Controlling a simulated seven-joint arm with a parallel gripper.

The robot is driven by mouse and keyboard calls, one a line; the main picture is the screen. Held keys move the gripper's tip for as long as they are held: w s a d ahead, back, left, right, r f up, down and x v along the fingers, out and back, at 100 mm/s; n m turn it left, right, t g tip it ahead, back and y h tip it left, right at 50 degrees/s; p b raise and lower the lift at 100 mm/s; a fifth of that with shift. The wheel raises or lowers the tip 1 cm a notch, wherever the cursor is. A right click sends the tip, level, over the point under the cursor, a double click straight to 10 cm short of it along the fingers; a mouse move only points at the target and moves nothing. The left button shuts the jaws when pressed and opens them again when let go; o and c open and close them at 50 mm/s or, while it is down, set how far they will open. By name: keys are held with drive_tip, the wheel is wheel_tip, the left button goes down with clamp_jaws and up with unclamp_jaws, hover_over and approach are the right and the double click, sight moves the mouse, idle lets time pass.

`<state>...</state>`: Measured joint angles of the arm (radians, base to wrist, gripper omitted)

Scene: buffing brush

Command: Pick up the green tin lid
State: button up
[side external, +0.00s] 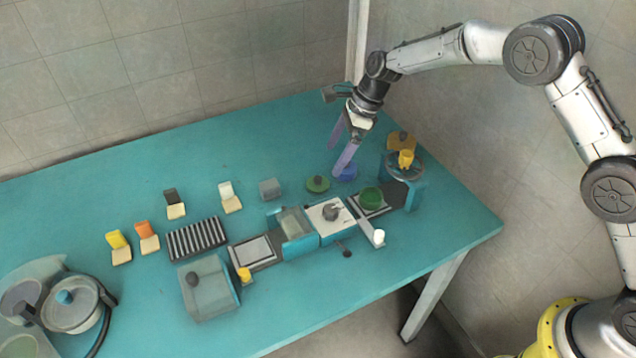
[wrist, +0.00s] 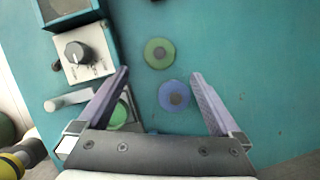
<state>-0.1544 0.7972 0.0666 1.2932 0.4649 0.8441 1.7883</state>
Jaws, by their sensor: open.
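The green tin lid (side external: 318,184) is a flat round disc with a small darker knob, lying on the teal table just left of a blue lid. In the wrist view the green lid (wrist: 159,53) lies beyond the fingertips, and the blue lid (wrist: 174,95) lies between the fingers. My gripper (side external: 341,155) is open and empty, pointing down above the table close to the blue lid (side external: 347,173). It also shows in the wrist view (wrist: 160,73), with its two purple fingers spread wide. The green lid is apart from both fingers.
A green round piece (side external: 371,197) sits on a platform right of the knob box (side external: 330,218). An orange lid (side external: 400,141) and a teal stand with a yellow part (side external: 406,159) are to the right. A grey block (side external: 269,189) is left of the green lid.

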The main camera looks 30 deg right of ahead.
sight(322, 178)
drive_tip(key=shift+x, duration=3.95)
drive_tip(key=shift+a, duration=0.1)
drive_tip(key=c, duration=1.3)
drive_tip(key=shift+r, duration=0.2)
